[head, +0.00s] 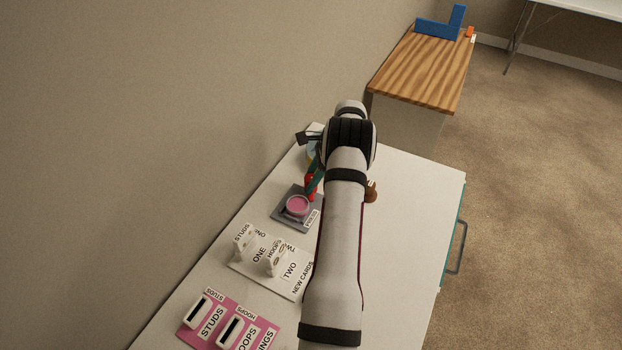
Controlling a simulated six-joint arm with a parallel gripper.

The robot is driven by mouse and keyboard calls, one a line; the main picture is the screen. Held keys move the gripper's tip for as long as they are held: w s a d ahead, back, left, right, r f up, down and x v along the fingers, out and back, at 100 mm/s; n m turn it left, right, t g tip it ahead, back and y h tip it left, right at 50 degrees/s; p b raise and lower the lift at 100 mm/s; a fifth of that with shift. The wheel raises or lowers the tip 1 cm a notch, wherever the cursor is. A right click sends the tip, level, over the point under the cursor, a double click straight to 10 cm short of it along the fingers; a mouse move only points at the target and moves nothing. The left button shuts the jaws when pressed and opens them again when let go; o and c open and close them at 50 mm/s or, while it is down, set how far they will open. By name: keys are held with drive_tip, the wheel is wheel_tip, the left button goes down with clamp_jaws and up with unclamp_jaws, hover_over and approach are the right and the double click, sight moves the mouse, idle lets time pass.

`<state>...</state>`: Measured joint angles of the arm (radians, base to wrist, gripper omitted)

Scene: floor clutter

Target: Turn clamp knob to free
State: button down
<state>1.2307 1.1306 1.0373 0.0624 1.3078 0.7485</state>
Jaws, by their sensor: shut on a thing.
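A grey press base (284,214) labelled "PRESS" lies on the white cabinet top. A round pink piece (297,205) sits on it. A red upright part (311,186), apparently the clamp knob, stands at the back of the base beside the arm. My gripper (316,174) is mostly hidden behind my wrist, just left of the arm. It is shut at the red part. The contact and the knob's turn angle cannot be made out.
A white card holder board (262,282) and a pink slotted board (258,331) lie in front of the press. A brown object (371,192) shows right of my arm. The right side of the white top (410,240) is clear. A wooden cabinet (425,68) stands behind.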

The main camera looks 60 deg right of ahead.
drive_tip(key=shift+n+g+y, duration=0.5)
drive_tip(key=shift+n+y, duration=0.2)
drive_tip(key=shift+n, duration=1.4)
drive_tip(key=shift+c, duration=2.2)
unclamp_jaws()
drive_tip(key=shift+r, duration=0.1)
drive_tip(key=v, duration=0.7)
drive_tip(key=shift+r, duration=0.2)
